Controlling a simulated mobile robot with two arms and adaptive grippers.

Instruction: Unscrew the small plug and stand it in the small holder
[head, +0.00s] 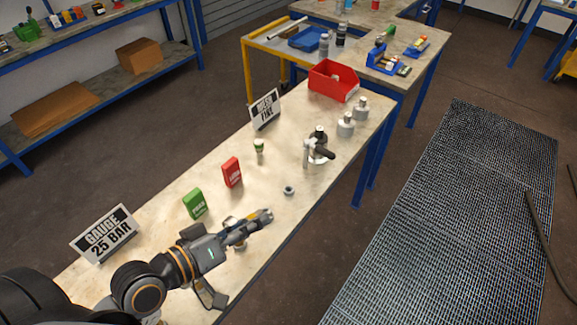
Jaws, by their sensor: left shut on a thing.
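My left gripper (264,215) reaches over the workbench from the lower left, its fingers pointing right. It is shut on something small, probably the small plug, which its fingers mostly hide. A grey metal vessel part (240,246) shows below the gripper, partly covered by it. I cannot tell whether the held piece touches the vessel. A small grey ring (289,190), which may be the small holder, stands on the bench just beyond the fingertips; its opening looks empty. My right gripper is not in view.
Green (194,204) and red (232,172) boxes, a green-topped piece (259,147) and a gauge sign (104,234) line the bench's left side. A black-handled fitting (318,150), grey vessels (345,126) and a red bin (333,81) stand farther back. Bench is clear around the ring.

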